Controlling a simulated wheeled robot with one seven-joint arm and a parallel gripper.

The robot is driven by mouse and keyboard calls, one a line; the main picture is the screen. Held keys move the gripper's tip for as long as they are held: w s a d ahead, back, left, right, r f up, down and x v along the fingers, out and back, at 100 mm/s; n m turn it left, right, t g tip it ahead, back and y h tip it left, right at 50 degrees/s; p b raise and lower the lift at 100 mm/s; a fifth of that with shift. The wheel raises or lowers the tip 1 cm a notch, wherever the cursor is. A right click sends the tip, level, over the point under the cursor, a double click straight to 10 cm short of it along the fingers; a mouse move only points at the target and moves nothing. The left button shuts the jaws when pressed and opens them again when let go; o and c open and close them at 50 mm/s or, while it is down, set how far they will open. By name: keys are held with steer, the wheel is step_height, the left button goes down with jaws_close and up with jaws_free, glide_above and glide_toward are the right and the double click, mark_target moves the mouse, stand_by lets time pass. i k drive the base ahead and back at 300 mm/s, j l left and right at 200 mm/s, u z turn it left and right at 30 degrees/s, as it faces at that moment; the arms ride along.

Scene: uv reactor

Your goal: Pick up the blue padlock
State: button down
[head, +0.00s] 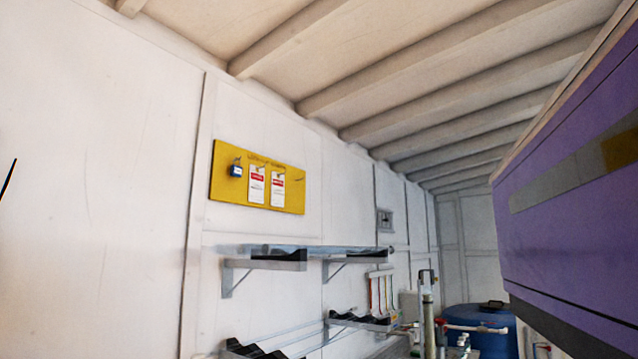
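The blue padlock (236,171) is small and hangs near the upper left corner of a yellow board (227,190) on the white wall. Its shackle seems to loop over a hook, though it is too small to tell exactly. Two white tags with red headers, the left tag (257,185) and the right tag (277,189), hang beside it to the right. My gripper is not in view.
A wall shelf (265,265) on brackets runs below the board. Black racks (360,320), pipes (428,310) and a blue tank (483,335) stand lower right. A large purple cabinet (575,225) juts in from the right. The wall left of the board looks bare.

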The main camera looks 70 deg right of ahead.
mark_target(237, 170)
steer(key=z, duration=1.05)
steer(key=l+u, duration=0.25)
steer(key=l, duration=0.7)
steer(key=l+u, duration=0.25)
steer(key=l, duration=0.7)
steer(key=k, duration=0.05)
